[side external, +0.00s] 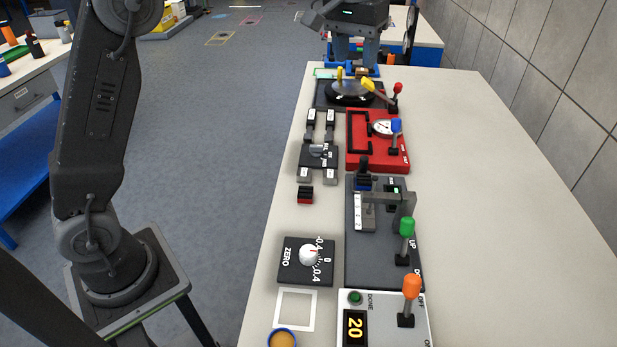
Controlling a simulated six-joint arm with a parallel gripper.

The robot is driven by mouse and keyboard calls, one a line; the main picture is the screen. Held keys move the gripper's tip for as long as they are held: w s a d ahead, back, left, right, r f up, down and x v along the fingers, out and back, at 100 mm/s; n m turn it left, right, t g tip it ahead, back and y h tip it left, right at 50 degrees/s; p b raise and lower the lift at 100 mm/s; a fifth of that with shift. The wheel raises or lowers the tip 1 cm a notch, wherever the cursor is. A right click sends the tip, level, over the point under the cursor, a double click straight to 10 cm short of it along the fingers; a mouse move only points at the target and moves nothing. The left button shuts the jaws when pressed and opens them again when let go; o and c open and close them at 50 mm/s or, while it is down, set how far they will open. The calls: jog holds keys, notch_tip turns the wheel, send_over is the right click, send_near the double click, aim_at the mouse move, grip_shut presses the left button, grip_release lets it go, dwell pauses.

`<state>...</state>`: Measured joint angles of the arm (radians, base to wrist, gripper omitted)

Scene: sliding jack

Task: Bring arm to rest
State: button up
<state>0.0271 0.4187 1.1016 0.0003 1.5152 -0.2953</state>
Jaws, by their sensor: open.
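My gripper (355,58) is at the top of the side external view, over the far end of the light table (500,160). Its two fingers point down and stand apart, so it is open. A small blue fixture with an orange-brown part (362,71) shows at the fingertips; I cannot tell whether the fingers touch it. The sliding jack is not clearly identifiable; a dark panel with two grey rails (318,150) and a small red-and-black block (305,195) stand at the table's left side. The middle of my arm is cut off by the top edge.
Lever panels line the table: a black round-plate panel (350,92), a red gauge panel (362,158), a grey green-lever panel (385,262) and a white orange-lever panel (415,325). A ZERO dial box (290,262) is front left. The table's right side is clear.

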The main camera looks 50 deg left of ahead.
jog(key=s+r+m+t, duration=0.1)
jog(key=s+r+t, duration=0.1)
jog(key=s, duration=0.8)
jog(key=s+f+m+t, duration=0.1)
jog(key=s+f, duration=0.4)
jog(key=s, duration=0.4)
jog(key=s+a+f+m+t, duration=0.1)
jog(key=s+f, duration=0.4)
jog(key=s, duration=0.4)
jog(key=shift+s+a, duration=0.15)
jog(key=shift+s, duration=0.25)
